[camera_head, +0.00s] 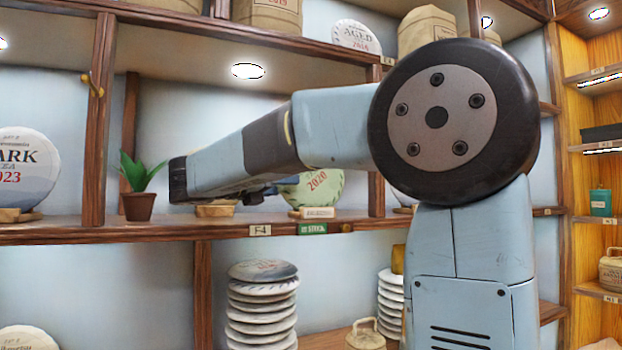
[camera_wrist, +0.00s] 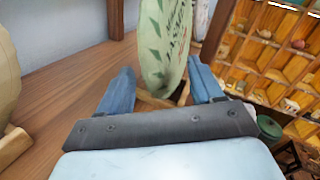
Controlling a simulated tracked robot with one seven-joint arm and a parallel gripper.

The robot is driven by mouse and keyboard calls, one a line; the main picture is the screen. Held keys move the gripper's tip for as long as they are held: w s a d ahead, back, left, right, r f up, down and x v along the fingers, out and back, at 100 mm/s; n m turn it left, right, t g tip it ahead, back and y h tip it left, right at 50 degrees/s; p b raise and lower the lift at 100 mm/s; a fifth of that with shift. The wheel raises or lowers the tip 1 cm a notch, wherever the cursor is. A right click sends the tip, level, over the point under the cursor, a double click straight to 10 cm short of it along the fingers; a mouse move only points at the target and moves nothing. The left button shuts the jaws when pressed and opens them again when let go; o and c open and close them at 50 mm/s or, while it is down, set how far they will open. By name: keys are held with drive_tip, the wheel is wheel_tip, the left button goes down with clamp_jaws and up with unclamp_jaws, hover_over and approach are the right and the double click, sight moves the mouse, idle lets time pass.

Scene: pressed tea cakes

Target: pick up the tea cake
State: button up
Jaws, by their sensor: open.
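A round green tea cake with "2020" on it (camera_head: 328,186) stands upright on the middle shelf in the head view, on a small wooden stand (camera_head: 312,213). My arm hides much of its left and upper part. In the wrist view the green cake (camera_wrist: 160,40) is seen nearly edge-on, with its stand (camera_wrist: 152,101) below. My gripper (camera_wrist: 160,68) is open, one blue finger on each side of the cake's lower part. Gaps show between the fingers and the cake, and I cannot tell how deep it sits between them. The fingers are not clear in the head view.
A potted plant (camera_head: 138,206) and a white "2023" cake (camera_head: 28,168) stand to the left on the shelf. A beige cake (camera_wrist: 8,80) is left in the wrist view. Wooden posts (camera_head: 376,195) divide the shelf. Stacked cakes (camera_head: 262,310) are below.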

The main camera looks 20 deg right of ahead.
drive_tip(key=shift+x, duration=0.85)
drive_tip(key=shift+a, duration=0.1)
clamp_jaws()
